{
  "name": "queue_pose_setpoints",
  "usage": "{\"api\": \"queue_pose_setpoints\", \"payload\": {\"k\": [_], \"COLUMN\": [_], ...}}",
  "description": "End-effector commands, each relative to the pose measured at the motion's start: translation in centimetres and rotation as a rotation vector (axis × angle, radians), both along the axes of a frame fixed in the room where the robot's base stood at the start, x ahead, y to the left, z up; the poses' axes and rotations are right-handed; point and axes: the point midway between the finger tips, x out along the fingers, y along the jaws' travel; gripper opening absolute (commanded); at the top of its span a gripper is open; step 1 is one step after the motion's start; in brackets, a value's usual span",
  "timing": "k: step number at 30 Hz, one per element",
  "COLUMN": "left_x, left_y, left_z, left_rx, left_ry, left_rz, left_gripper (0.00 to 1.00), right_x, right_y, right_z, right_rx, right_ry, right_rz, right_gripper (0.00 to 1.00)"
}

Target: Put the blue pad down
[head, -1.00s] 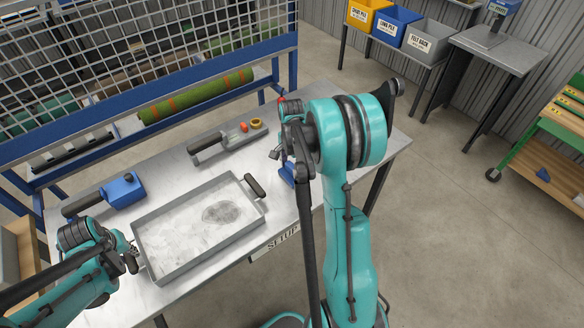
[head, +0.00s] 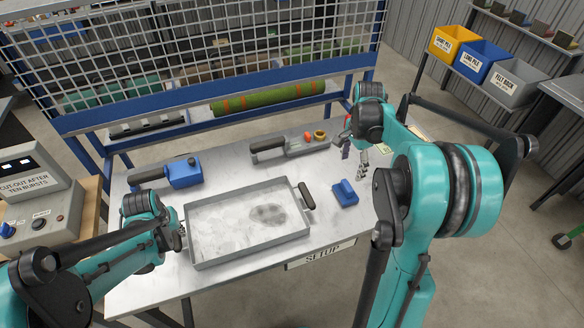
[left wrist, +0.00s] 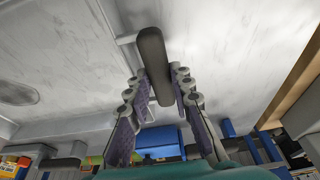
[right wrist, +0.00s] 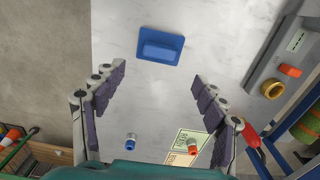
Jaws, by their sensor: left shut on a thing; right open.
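The blue pad (head: 344,193), a flat block with a raised grip, lies flat on the metal table to the right of the tray. It also shows in the right wrist view (right wrist: 160,48), beyond the fingertips. My right gripper (head: 362,160) is open and empty, apart from the pad, behind it and to its right in the head view; its spread fingers show in the right wrist view (right wrist: 160,73). My left gripper (head: 178,232) is shut on the dark handle (left wrist: 153,55) at the left end of the grey tray (head: 250,262).
An orange piece (right wrist: 290,70) and a brass ring (right wrist: 271,89) are nearby. Small blue-capped (right wrist: 131,144) and red-capped (right wrist: 193,149) fittings and cards (right wrist: 187,142) lie near my right gripper.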

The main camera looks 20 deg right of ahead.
Motion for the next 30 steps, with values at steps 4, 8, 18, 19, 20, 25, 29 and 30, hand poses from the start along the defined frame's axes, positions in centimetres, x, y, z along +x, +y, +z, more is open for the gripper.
{"api": "queue_pose_setpoints", "payload": {"k": [4,8,18,19,20,25,29,30], "left_x": [0.0,0.0,0.0,0.0,0.0,0.0,0.0,0.0], "left_y": [0.0,0.0,0.0,0.0,0.0,0.0,0.0,0.0], "left_z": [0.0,0.0,0.0,0.0,0.0,0.0,0.0,0.0], "left_rx": [0.000,0.000,0.000,0.000,0.000,0.000,0.001,0.001], "left_ry": [0.001,0.001,0.000,0.000,0.000,0.000,0.000,0.000], "left_rz": [0.000,0.000,0.000,0.000,0.000,0.000,0.000,0.000], "left_gripper": [0.00,0.00,0.00,0.00,0.00,0.00,0.00,0.00], "right_x": [-0.2,-1.0,-6.2,-6.8,-7.4,-10.7,-12.8,-13.3], "right_y": [0.6,2.9,12.4,13.1,13.9,17.6,19.7,20.2], "right_z": [1.1,2.5,6.1,6.2,6.3,6.1,5.4,5.2], "right_rx": [-0.005,-0.025,-0.164,-0.180,-0.197,-0.299,-0.376,-0.397], "right_ry": [-0.011,-0.051,-0.243,-0.260,-0.277,-0.367,-0.422,-0.436], "right_rz": [0.031,0.148,0.724,0.776,0.829,1.114,1.297,1.343], "right_gripper": [0.72,0.72,0.72,0.72,0.72,0.72,0.72,0.72]}}
